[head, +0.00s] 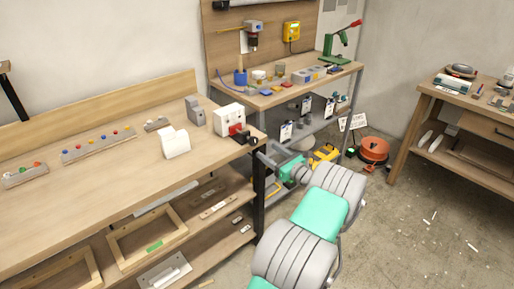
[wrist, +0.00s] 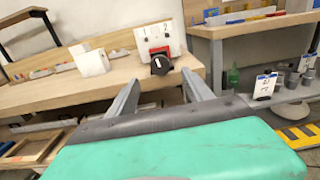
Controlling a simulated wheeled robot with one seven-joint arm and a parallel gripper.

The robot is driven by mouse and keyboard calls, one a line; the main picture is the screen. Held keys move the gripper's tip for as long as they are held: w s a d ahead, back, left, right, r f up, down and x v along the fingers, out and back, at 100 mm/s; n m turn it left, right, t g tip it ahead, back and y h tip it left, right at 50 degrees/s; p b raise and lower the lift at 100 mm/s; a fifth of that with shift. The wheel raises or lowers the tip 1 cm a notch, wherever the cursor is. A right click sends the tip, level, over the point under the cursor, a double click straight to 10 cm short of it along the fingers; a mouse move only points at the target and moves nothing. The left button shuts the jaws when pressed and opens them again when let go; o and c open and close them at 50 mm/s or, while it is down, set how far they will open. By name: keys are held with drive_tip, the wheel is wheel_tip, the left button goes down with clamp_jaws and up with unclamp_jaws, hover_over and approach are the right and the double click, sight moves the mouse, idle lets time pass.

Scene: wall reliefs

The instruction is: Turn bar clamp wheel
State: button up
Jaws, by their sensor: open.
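A white box (head: 229,118) marked 1 and 2, with a red part on its front, stands at the right end of the workbench. It also shows in the wrist view (wrist: 157,36). A dark round knob (wrist: 161,65) with a white mark sits at its front, near the bench edge; it also shows in the head view (head: 243,137). I cannot tell for sure whether this is the clamp wheel. My gripper (head: 264,152) is open and empty, off the bench edge. In the wrist view my fingers (wrist: 161,86) spread below the knob, apart from it.
A white block (head: 174,143) and a grey block (head: 195,111) stand beside the box on the workbench (head: 95,175). A second bench (head: 270,98) with tools stands behind. An orange reel (head: 374,149) lies on the floor. Floor at right is mostly clear.

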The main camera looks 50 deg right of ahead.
sight(255, 142)
drive_tip(key=x, duration=0.7)
drive_tip(key=shift+w, duration=0.3)
clamp_jaws()
